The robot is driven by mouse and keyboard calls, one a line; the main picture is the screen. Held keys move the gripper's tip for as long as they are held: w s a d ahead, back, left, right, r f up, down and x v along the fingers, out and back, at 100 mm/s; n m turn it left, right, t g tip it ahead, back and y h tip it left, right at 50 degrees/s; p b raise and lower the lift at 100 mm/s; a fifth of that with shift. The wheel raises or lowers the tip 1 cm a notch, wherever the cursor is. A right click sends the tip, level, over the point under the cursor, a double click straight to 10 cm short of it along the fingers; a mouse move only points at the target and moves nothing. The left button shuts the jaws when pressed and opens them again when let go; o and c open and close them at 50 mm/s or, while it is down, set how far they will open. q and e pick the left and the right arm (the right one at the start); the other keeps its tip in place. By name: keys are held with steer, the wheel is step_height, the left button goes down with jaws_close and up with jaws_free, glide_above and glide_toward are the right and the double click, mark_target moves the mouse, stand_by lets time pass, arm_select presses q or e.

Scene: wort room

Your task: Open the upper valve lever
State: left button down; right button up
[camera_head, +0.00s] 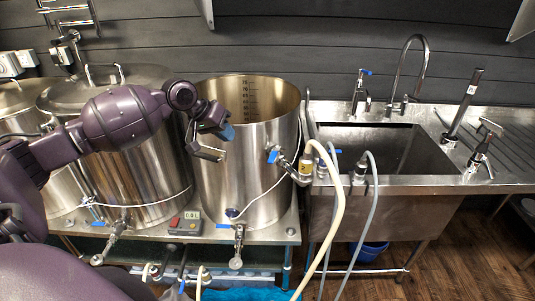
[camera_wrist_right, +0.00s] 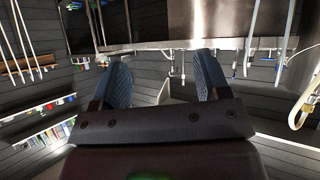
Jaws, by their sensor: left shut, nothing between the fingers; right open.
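The upper valve lever (camera_head: 273,154) is a small blue handle on the right side of the open steel kettle (camera_head: 240,185), partway up its wall. A steel valve body and fitting (camera_head: 304,167) sit beside it, with a cream hose attached. My left gripper (camera_head: 224,145) is shut and empty, in front of the kettle's upper left wall. It is left of the lever and apart from it. My right gripper (camera_wrist_right: 162,65) is open and empty in the right wrist view, below a steel underside. It is not seen in the head view.
A lower valve (camera_head: 238,245) projects from the kettle's base, near a small display box (camera_head: 185,223). A lidded kettle (camera_head: 135,170) stands to the left. A steel sink (camera_head: 390,150) with a tall faucet stands to the right. Cream and grey hoses (camera_head: 335,205) hang before the sink.

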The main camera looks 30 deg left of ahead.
mark_target(275, 154)
arm_select(q)
steer(key=w+d+f, duration=0.6)
steer(key=d+f, duration=0.1)
steer(key=f, duration=0.1)
stand_by(0.5)
steer(key=shift+d, duration=0.1)
